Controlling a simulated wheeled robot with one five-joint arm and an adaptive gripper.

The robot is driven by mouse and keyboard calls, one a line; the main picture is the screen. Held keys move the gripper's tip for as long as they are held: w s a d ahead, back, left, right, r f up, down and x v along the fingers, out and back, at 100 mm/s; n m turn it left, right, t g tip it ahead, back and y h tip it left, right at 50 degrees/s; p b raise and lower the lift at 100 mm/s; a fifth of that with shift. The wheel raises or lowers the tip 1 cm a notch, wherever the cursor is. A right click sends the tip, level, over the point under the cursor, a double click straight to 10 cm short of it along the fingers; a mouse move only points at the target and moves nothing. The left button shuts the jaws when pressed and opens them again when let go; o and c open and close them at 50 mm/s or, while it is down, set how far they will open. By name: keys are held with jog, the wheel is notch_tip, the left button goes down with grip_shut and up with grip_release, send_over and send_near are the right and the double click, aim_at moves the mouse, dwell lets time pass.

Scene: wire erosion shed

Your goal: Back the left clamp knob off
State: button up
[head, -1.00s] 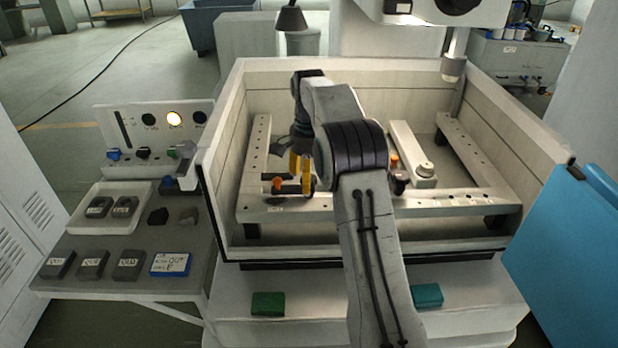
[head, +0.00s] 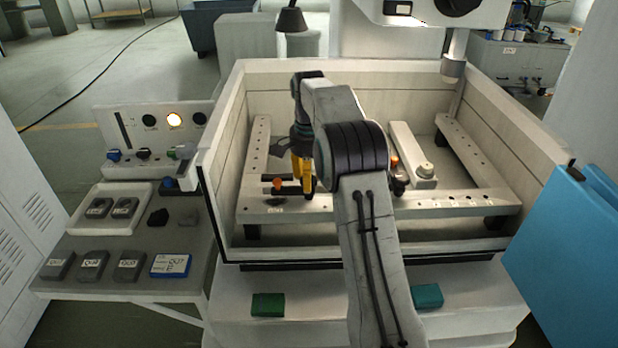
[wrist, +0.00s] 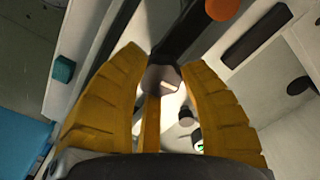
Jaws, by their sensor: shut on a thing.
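My gripper (head: 303,188) points down over the left part of the front rail in the head view, its yellow fingers close together. In the wrist view my gripper (wrist: 162,75) has its fingers on both sides of a dark knob (wrist: 161,80), shut on it. A dark clamp bar (wrist: 190,30) runs from this knob towards an orange cap (wrist: 222,8). In the head view the left clamp's orange cap (head: 277,184) shows just left of the fingers. The knob itself is hidden there by the fingers.
The rail frame (head: 360,205) lies inside a pale walled tank (head: 225,165). A second clamp's orange cap (head: 394,160) is right of my arm. A control panel (head: 155,130) and side shelf (head: 110,220) stand left. A blue door (head: 565,240) is at right.

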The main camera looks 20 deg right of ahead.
jog(key=n+p, duration=0.2)
jog(key=shift+n, duration=0.4)
jog(key=n+p, duration=0.2)
jog(key=n, duration=0.2)
jog(key=shift+n, duration=0.3)
jog(key=n+p, duration=0.1)
jog(key=n, duration=0.3)
jog(key=shift+f+p, duration=0.1)
jog(key=shift+p, duration=0.3)
jog(key=shift+n+p, duration=0.4)
jog(key=shift+n, duration=1.7)
jog(key=o, duration=1.2)
